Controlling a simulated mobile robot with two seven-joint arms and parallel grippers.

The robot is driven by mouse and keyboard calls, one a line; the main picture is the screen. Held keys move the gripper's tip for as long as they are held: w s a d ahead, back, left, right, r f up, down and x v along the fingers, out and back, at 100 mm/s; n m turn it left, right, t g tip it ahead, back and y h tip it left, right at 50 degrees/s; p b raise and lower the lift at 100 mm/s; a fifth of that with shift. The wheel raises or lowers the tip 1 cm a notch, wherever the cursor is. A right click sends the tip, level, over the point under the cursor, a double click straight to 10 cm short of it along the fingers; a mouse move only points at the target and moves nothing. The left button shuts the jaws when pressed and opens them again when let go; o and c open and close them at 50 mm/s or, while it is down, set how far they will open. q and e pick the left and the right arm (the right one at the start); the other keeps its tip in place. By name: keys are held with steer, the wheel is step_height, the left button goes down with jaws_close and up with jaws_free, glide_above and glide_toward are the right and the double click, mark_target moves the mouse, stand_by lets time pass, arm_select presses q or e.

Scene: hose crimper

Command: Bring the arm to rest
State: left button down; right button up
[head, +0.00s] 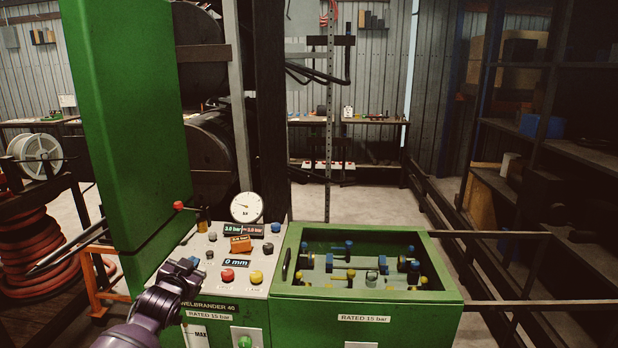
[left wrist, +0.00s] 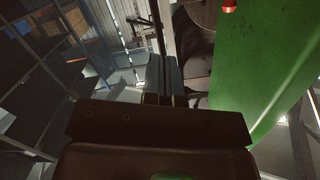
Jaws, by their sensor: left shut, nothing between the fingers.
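My left arm comes in from the bottom left in the head view. My left gripper (head: 190,264) is over the left edge of the crimper's control panel (head: 205,248), near its knobs. In the left wrist view its two fingers (left wrist: 165,75) are side by side, shut and empty. Whether the gripper touches the panel I cannot tell. My right gripper does not show in either view.
A tall green cabinet wall (head: 120,120) rises beside my left gripper. A red-tipped lever (head: 179,205) and a pressure gauge (head: 247,207) stand at the panel's back. To the right is an open green box (head: 370,309) with several fittings. Shelves (head: 570,150) stand far right.

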arm_select(q)
steer(key=s+f+n+g, duration=0.1)
steer(key=s+f+g, duration=0.1)
steer(key=s+f, duration=1)
steer(key=s+f+n+g, duration=0.1)
steer(key=s+f+g, duration=0.1)
steer(key=s+f, duration=1.1)
steer(key=s+d+r+n+g+y+b, duration=0.1)
steer(key=s+r, duration=0.1)
steer(key=s, duration=1.4)
steer(key=shift+s+d+n, duration=0.15)
steer(key=shift+d+n, duration=0.05)
steer(key=shift+n, duration=0.2)
